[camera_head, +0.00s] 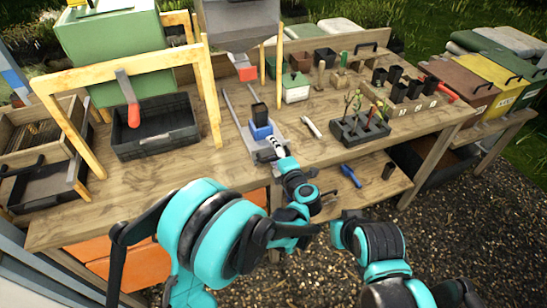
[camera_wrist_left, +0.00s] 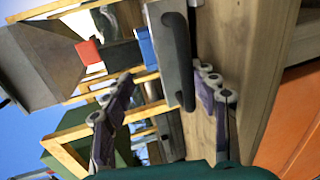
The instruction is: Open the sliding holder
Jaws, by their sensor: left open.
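The sliding holder is a grey plate (camera_head: 258,138) on the bench, with a blue block (camera_head: 260,130) and a black pot (camera_head: 258,114) on it. In the left wrist view its grey front (camera_wrist_left: 166,50) carries a black bar handle (camera_wrist_left: 179,60). My left gripper (camera_head: 269,150) is at the holder's front end. In the left wrist view its fingers (camera_wrist_left: 166,82) are open and empty, with the handle ahead between them, apparently not gripped. Contact cannot be told. My right arm is at lower right in the head view; its gripper does not show.
A black tray (camera_head: 155,140) lies left of the holder under a wooden frame (camera_head: 118,72). A white tool (camera_head: 312,127) and a dark seedling tray (camera_head: 358,131) lie to the right. A blue tool (camera_head: 350,175) lies on the lower shelf. A grey hopper (camera_head: 240,22) stands behind.

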